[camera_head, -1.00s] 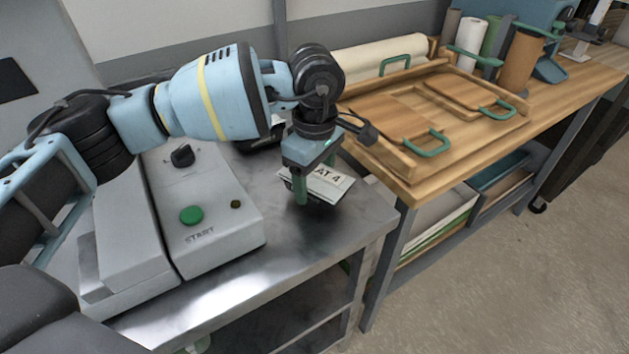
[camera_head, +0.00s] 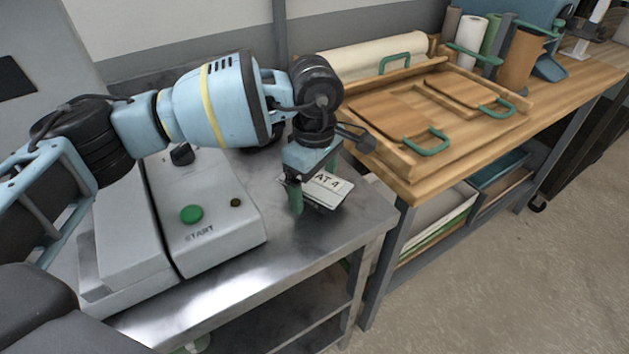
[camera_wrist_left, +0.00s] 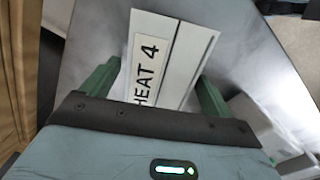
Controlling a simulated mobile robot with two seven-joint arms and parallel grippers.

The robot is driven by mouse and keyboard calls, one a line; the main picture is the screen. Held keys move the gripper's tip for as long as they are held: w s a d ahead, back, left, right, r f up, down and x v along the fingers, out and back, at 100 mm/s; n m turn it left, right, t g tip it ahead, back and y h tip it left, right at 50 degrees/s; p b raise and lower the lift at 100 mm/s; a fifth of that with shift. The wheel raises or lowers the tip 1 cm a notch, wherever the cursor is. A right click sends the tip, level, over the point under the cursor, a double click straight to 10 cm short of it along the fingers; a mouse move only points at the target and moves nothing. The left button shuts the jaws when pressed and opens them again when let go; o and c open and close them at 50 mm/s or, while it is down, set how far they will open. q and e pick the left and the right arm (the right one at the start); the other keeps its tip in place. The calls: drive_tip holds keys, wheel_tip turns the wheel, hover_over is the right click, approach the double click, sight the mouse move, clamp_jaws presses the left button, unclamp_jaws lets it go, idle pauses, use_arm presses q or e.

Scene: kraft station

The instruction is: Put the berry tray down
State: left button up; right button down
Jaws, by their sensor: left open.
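A flat white tray-like thing (camera_head: 331,193) with a label ending in "AT 4" lies at the far end of the steel table (camera_head: 330,228). The label reads "HEAT 4" in the left wrist view (camera_wrist_left: 188,50). I take it for the berry tray, but no berries show. My left gripper (camera_head: 313,188) is over it, pointing down. Its green fingers are open, one on each side of the tray in the left wrist view (camera_wrist_left: 157,72). I cannot tell whether they touch it. The gripper hides part of the tray. My right gripper is not in view.
A grey machine with a green START button (camera_head: 192,214) stands left of the tray. A wooden bench (camera_head: 480,141) with boards in a wooden frame (camera_head: 415,166) stands to the right, beyond a narrow gap. The steel table's front part is bare.

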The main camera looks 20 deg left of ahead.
sight(315, 182)
use_arm(q)
wheel_tip(315, 182, up, 12)
drive_tip(key=shift+r, duration=0.15)
idle(0.4)
